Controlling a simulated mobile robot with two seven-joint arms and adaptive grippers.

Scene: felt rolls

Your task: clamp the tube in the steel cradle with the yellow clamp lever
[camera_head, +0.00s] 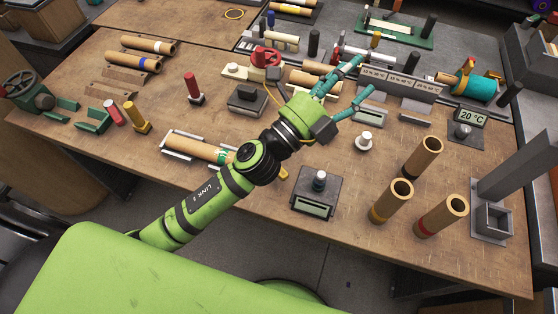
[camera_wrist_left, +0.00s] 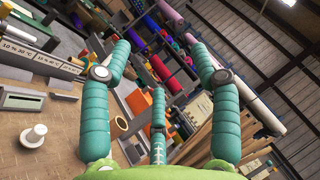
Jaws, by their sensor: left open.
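A tan cardboard tube (camera_head: 190,147) lies in a pale steel cradle (camera_head: 170,155) at the front left of the table in the head view. My left arm crosses in front of the tube's right end and hides it. A small yellow part (camera_head: 284,173) shows just right of my arm; I cannot tell whether it is the clamp lever. My left gripper (camera_head: 362,78) is open and empty, well to the upper right of the cradle, pointing to the back right. In the left wrist view its teal fingers (camera_wrist_left: 160,65) are spread with nothing between them. My right gripper is not in view.
A device with a dark knob (camera_head: 318,182) stands right of my arm. Several upright tubes (camera_head: 394,201) stand at the right front. A red handwheel (camera_head: 265,57) is behind my arm. A yellow post (camera_head: 136,117) and a red post (camera_head: 193,88) stand near the cradle.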

